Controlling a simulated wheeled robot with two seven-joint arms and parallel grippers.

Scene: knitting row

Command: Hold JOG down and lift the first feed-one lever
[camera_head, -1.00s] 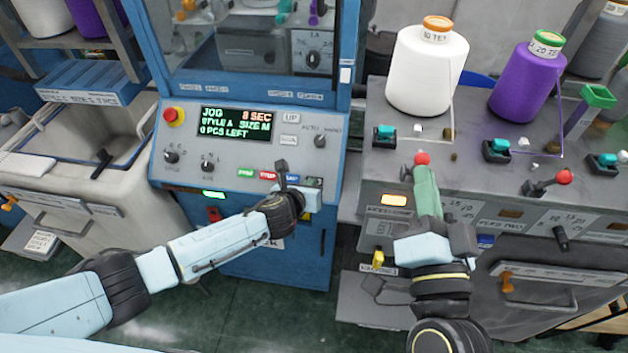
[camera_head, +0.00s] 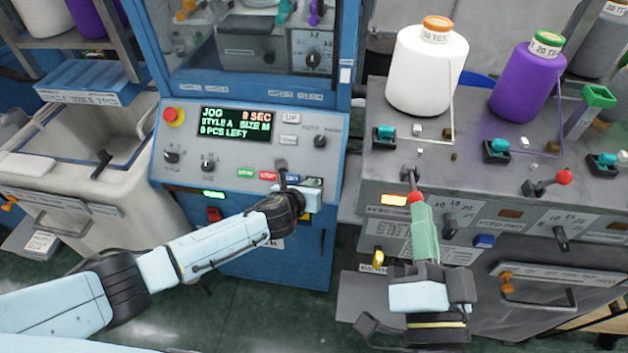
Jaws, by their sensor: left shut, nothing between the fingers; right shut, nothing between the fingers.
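My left gripper (camera_head: 283,172) is at the lower right of the blue machine's control panel, its tip at the buttons right of the red STOP key. It is shut. The JOG button under it is hidden, so contact cannot be seen. The display (camera_head: 235,123) reads JOG. The first feed-one lever (camera_head: 413,183), with a red knob, stands on the grey unit below the white cone and points toward me over the front edge. My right gripper (camera_head: 422,212), with green fingers, is shut just below the knob. I cannot tell whether they touch.
A second red-knobbed lever (camera_head: 550,184) stands further right. The white yarn cone (camera_head: 425,70) and purple yarn cone (camera_head: 525,82) stand behind the levers. An orange lamp (camera_head: 394,199) is lit on the unit's front. A white bin (camera_head: 75,190) is at the left.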

